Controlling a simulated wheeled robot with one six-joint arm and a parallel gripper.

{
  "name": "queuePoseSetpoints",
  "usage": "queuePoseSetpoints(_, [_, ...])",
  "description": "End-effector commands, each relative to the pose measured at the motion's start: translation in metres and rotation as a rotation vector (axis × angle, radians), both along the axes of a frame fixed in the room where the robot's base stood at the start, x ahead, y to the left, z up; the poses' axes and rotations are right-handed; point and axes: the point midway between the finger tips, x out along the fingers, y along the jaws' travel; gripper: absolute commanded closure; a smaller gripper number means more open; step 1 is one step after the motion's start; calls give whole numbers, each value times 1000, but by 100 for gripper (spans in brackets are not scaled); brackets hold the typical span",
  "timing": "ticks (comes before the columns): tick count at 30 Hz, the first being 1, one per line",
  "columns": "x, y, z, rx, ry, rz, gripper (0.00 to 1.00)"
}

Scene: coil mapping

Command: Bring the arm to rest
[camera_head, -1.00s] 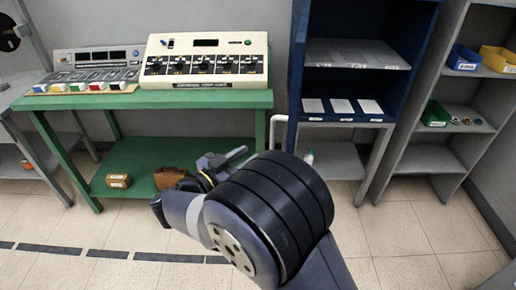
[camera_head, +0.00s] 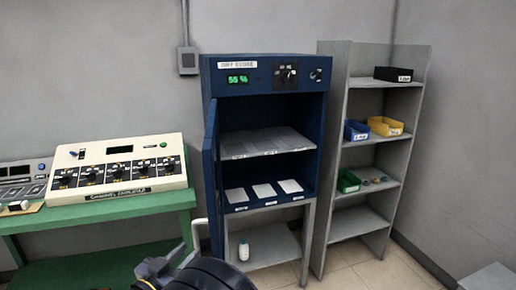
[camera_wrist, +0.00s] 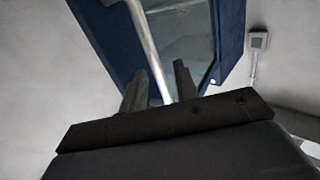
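My arm shows at the bottom edge of the head view, with my gripper (camera_head: 160,264) low and left of the dry store cabinet (camera_head: 265,110). In the wrist view the two dark fingers of my gripper (camera_wrist: 160,88) stand apart. The pale bar of the door handle (camera_wrist: 148,45) shows between them; I cannot tell whether they touch it. The handle also shows in the head view (camera_head: 195,232), close to the gripper. The blue cabinet door (camera_head: 211,175) is open, swung out on the left side. Most of my arm is out of view.
A green bench (camera_head: 100,212) with a cream control box (camera_head: 118,172) stands to the left. A grey shelf (camera_head: 362,140) with several small bins stands right of the cabinet. A white bottle (camera_head: 243,250) stands on the stand below the cabinet. Some floor is clear at lower right.

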Motion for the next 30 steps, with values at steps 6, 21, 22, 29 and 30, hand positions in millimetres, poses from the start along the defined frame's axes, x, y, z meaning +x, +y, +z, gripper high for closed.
queuePoseSetpoints(6, [32, -15, 0, -1, 1, -1, 71])
queuePoseSetpoints(21, [36, -23, -1, -1, 2, 17, 71])
queuePoseSetpoints(22, [36, -23, -1, -1, 2, 17, 71])
queuePoseSetpoints(29, [35, -20, 3, 10, -4, 37, 71])
queuePoseSetpoints(30, [34, -18, 4, 17, -5, 47, 71])
